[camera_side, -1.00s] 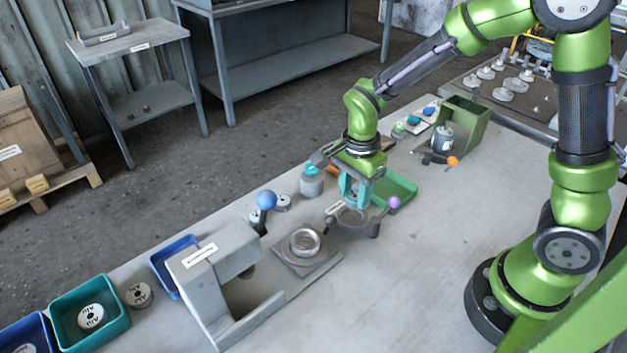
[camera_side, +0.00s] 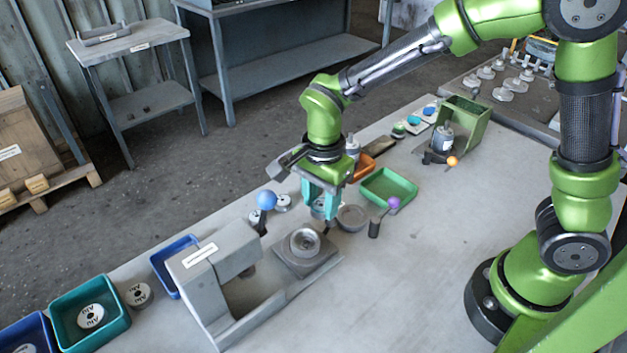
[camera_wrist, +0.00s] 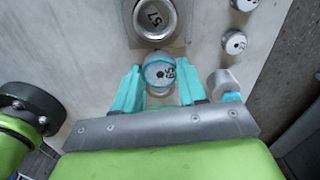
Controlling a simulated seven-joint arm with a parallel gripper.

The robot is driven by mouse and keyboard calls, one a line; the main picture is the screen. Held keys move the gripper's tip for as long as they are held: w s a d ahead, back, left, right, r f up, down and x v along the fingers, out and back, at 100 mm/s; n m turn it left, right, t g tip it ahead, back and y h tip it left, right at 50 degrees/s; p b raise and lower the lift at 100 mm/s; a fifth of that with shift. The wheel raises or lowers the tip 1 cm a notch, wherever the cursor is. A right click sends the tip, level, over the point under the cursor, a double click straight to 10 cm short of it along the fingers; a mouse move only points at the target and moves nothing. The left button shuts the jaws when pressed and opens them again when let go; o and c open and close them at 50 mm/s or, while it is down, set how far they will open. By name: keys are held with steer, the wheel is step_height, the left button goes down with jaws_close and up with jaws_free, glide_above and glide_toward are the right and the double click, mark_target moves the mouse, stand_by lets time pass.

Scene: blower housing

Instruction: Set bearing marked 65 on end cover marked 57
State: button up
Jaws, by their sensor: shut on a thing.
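The bearing marked 65 (camera_wrist: 158,76) is a round, light grey part held between the teal fingers of my gripper (camera_wrist: 158,86). In the side view, my gripper (camera_side: 322,205) hangs just behind and to the right of the end cover, with the bearing mostly hidden between its fingers. The end cover marked 57 (camera_wrist: 155,18) is a round metal cup with a raised rim, directly ahead of the bearing in the wrist view. In the side view the end cover (camera_side: 305,242) sits on a square grey plate (camera_side: 322,266). The bearing is apart from the cover.
The front right bench is clear.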

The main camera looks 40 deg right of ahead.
steer(key=shift+m, duration=0.8)
steer(key=shift+s+a+f, duration=0.1)
steer(key=shift+a+f, duration=0.65)
steer(key=shift+a, duration=0.35)
steer(key=shift+s+a+f, duration=0.1)
steer(key=shift+a+f, duration=0.6)
steer(key=shift+a, duration=0.35)
steer(key=shift+f, duration=0.85)
steer(key=o, duration=1.6)
steer(key=shift+r, duration=0.1)
step_height(320, 180, up, 7)
steer(key=shift+r, duration=0.2)
